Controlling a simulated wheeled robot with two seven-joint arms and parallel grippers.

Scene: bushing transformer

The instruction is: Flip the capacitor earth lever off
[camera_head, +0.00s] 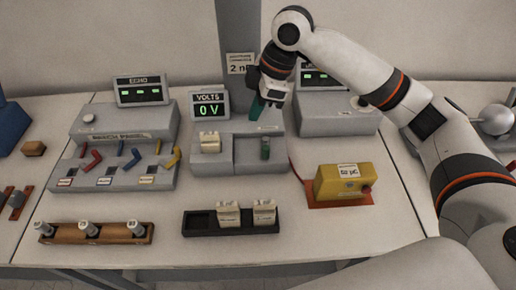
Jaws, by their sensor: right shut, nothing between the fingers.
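A grey capacitor unit (282,163) stands mid-table below a display reading VOLTS, 0 V (207,107). My right gripper (266,103) is shut and empty, pointing down above the back of the unit. Its fingertips are partly hidden, and contact with the green piece cannot be told. My left gripper is out of view.
A panel with red, blue and yellow levers (117,160) stands at left. A yellow box (340,182) sits on a red mat at right. A black tray (202,222) with cream blocks and a wooden rack (67,233) lie in front. Another display unit (340,122) stands behind.

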